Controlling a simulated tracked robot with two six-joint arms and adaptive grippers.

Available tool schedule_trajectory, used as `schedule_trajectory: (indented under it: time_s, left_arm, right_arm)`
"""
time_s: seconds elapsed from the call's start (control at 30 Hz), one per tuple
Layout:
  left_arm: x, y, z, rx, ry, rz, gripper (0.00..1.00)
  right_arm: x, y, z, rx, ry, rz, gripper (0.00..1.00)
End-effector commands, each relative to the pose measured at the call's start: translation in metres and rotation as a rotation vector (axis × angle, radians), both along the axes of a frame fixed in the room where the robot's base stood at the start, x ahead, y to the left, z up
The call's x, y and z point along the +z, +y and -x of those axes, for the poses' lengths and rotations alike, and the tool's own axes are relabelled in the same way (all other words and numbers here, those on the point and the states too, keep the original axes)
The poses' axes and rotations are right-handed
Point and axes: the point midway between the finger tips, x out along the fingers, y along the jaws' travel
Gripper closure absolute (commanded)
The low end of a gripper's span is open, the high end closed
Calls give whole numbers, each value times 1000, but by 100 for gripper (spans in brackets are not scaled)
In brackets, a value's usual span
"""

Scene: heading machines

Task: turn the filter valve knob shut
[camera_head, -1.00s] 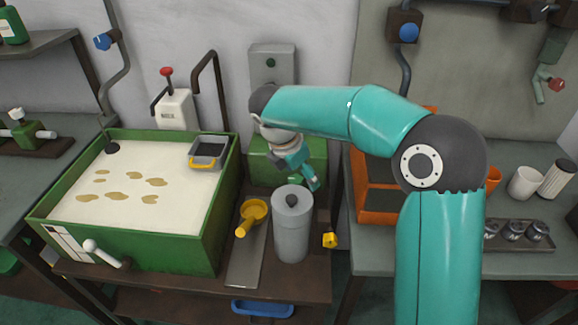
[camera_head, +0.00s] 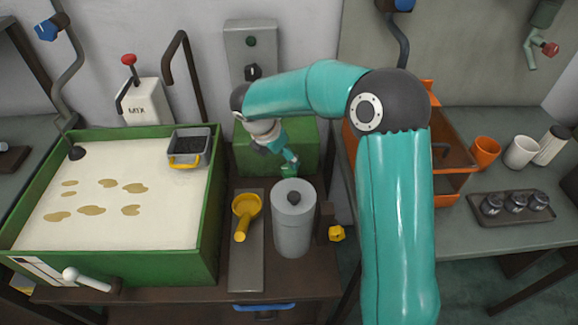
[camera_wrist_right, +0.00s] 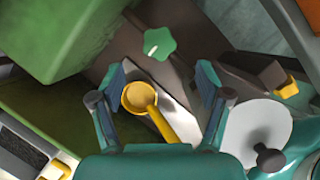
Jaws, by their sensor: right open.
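A green star-shaped knob (camera_wrist_right: 159,43) with a pale mark shows in the right wrist view, just beyond my fingertips. In the head view a small green patch (camera_head: 289,170) at the gripper's tip seems to be it. A grey cylinder (camera_head: 292,225) with a dark top knob stands in front of it; it also shows in the wrist view (camera_wrist_right: 250,130). A yellow knob (camera_head: 337,233) sits on a dark block right of the cylinder. I cannot tell by label which knob is the filter valve's. My right gripper (camera_wrist_right: 164,80) is open, its fingers apart and empty. My left gripper is not in view.
A yellow scoop (camera_head: 246,208) lies on a grey strip (camera_head: 246,265) left of the cylinder. The green tank (camera_head: 213,210) is further left. A green box (camera_head: 300,140) stands behind the gripper. An orange frame (camera_head: 450,150) is at the right.

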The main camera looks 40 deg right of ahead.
Motion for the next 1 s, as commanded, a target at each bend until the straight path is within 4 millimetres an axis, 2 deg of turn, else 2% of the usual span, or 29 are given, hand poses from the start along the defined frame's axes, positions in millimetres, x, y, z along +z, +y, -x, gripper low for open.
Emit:
schedule_trajectory:
  time_s: [0.03, 0.2, 0.4, 0.8, 0.83, 1.0]
  left_arm:
    - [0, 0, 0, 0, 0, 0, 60]
    - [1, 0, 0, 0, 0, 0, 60]
    - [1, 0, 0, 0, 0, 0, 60]
    - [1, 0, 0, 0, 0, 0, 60]
    - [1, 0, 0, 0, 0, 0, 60]
    - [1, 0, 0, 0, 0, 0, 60]
  right_arm:
    - [-13, -4, 0, 0, 6, -1, 24]
    - [-43, -16, -2, 2, 5, -1, 24]
    - [-65, -24, -4, 5, 2, -1, 24]
    - [-72, -27, -5, 5, 0, -1, 24]
    - [-72, -27, -5, 5, 0, -1, 25]
    - [-72, -27, -5, 5, 0, 0, 53]
